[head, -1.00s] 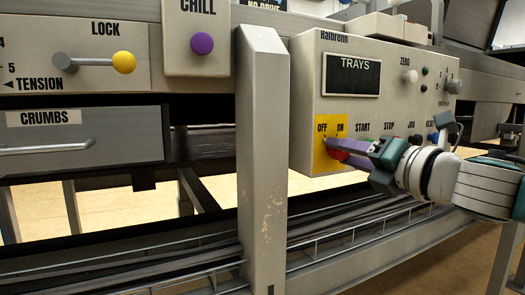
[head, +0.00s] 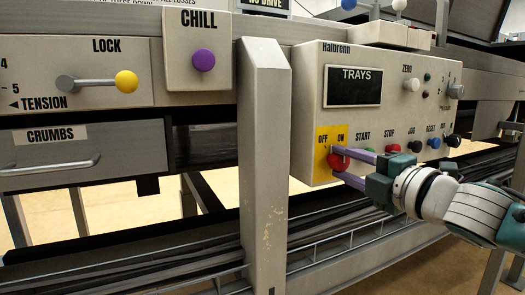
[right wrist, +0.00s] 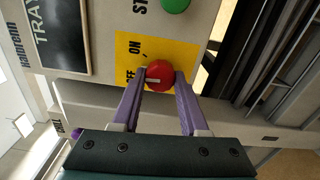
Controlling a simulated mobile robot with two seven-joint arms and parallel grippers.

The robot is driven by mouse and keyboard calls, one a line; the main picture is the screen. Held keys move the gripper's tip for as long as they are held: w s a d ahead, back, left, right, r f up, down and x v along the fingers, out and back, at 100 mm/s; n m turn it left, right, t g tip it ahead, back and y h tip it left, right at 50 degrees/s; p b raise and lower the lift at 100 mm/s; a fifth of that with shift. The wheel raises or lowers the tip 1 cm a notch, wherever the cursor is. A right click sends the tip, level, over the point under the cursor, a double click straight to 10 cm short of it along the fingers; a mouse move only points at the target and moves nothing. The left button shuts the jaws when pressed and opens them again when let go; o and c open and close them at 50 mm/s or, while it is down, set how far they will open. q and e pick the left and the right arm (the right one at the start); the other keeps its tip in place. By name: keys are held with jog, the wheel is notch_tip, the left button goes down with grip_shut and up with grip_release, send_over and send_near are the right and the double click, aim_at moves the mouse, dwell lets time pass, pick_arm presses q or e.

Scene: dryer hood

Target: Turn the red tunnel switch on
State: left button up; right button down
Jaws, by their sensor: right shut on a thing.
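The red tunnel switch (head: 338,158) is a round red knob on a yellow plate (head: 323,137) marked OFF and ON, low on the left of the TRAYS panel. In the right wrist view the knob (right wrist: 161,71) carries a pale pointer line, which lies on the side towards the OFF lettering. My right gripper (head: 336,163) has its two purple fingers on opposite sides of the knob and is shut on it. In the right wrist view the fingertips (right wrist: 160,76) flank the knob. My left gripper is not in view.
A row of buttons, including a red STOP button (head: 393,149) and a blue button (head: 433,143), runs right of the switch. A grey upright post (head: 264,170) stands left of the panel. A yellow-knobbed LOCK lever (head: 126,82) and a purple CHILL knob (head: 204,62) are further left.

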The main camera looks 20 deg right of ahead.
jog(key=m+p, duration=0.1)
jog(key=m, duration=0.1)
jog(key=m+p, duration=0.2)
jog(key=m, duration=0.1)
jog(key=shift+r+m, duration=0.2)
jog(key=shift+m, duration=0.1)
jog(key=shift+f+m+p, duration=0.1)
jog(key=shift+m+p, duration=0.9)
jog(key=shift+m, duration=1.1)
jog(key=shift+c, duration=2.1)
grip_release()
